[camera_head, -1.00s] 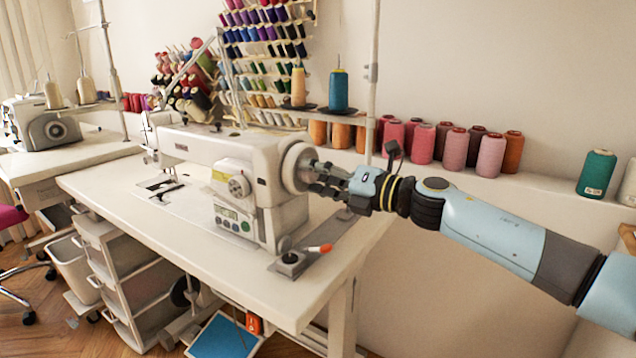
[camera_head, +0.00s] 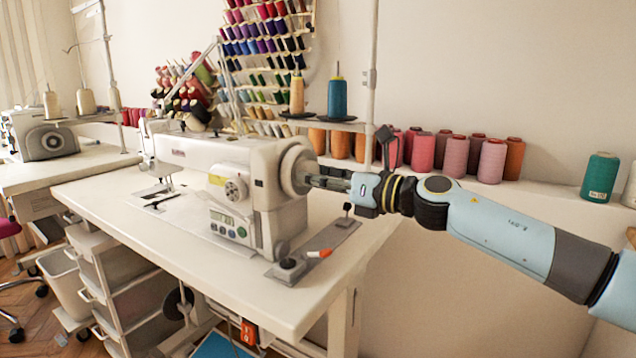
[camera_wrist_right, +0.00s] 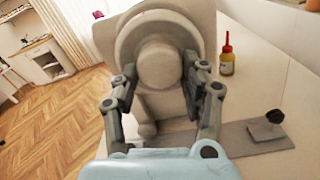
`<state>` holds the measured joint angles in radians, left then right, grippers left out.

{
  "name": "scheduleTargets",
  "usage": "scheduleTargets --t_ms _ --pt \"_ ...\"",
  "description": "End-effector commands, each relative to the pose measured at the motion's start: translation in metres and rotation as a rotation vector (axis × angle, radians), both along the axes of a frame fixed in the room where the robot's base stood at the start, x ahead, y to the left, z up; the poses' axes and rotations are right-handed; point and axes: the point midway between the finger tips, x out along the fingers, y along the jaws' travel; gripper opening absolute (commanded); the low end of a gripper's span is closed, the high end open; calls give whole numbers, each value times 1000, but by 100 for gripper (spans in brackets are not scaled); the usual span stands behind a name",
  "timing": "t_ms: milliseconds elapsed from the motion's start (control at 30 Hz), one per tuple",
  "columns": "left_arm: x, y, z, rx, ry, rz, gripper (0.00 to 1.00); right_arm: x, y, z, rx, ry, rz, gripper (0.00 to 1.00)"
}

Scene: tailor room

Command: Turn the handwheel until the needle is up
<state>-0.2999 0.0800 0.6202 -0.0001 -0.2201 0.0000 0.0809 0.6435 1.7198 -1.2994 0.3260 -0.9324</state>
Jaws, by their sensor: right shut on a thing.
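The white sewing machine (camera_head: 205,155) stands on its table. Its round handwheel (camera_head: 296,168) is on the machine's right end. My right gripper (camera_head: 312,178) reaches in from the right and is shut on the handwheel's hub. In the right wrist view its two fingers (camera_wrist_right: 160,88) lie on either side of the rounded hub of the handwheel (camera_wrist_right: 168,28). The needle area (camera_head: 158,180) is at the machine's left end, too small to tell the needle's height. My left gripper is not in view.
A second machine (camera_head: 42,135) stands at the far left.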

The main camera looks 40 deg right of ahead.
Motion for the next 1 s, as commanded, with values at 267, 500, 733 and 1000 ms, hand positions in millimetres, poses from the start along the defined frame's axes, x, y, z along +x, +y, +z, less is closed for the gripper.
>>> scheduleTargets --t_ms 267,500,733,1000 --pt "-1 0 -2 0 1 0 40 -1 0 -4 -19 0 3 13" --pt "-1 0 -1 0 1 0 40 -1 0 -4 -18 1 3 13" --pt "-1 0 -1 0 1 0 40 -1 0 -2 -17 -2 1 69" --pt "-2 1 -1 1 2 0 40 0 0 1 -18 -4 1 69"
